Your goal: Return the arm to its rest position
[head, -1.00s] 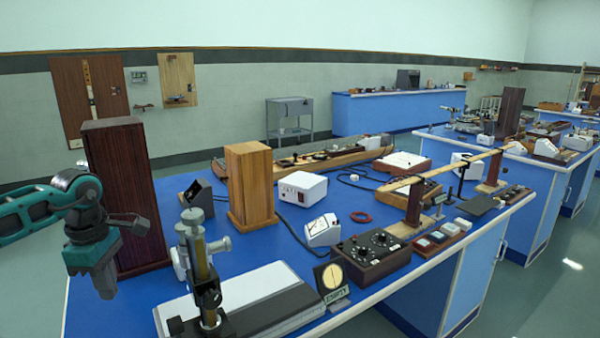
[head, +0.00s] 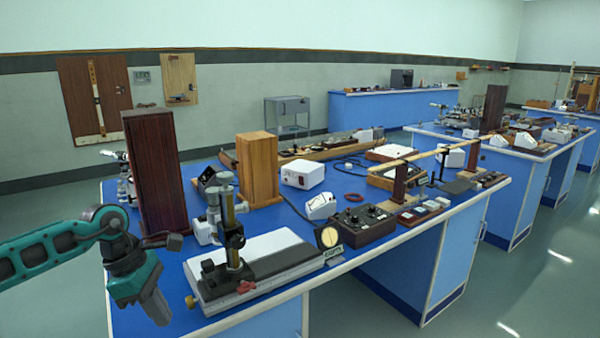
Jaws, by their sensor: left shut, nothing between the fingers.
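My left arm comes in from the left edge in the head view. Its teal gripper (head: 153,308) points down at the lower left, beside the near left corner of the blue bench (head: 330,262). The fingers are together with nothing between them. The gripper is in front of and to the left of the brass-and-black instrument (head: 232,235) on its white-and-black base, apart from it. My right gripper is not in view.
A tall dark wooden box (head: 155,175) stands behind the gripper, with a lighter wooden box (head: 258,170) to its right. Meters, a white box (head: 302,174) and a black control box (head: 363,224) crowd the bench. Floor (head: 45,200) is clear at the left.

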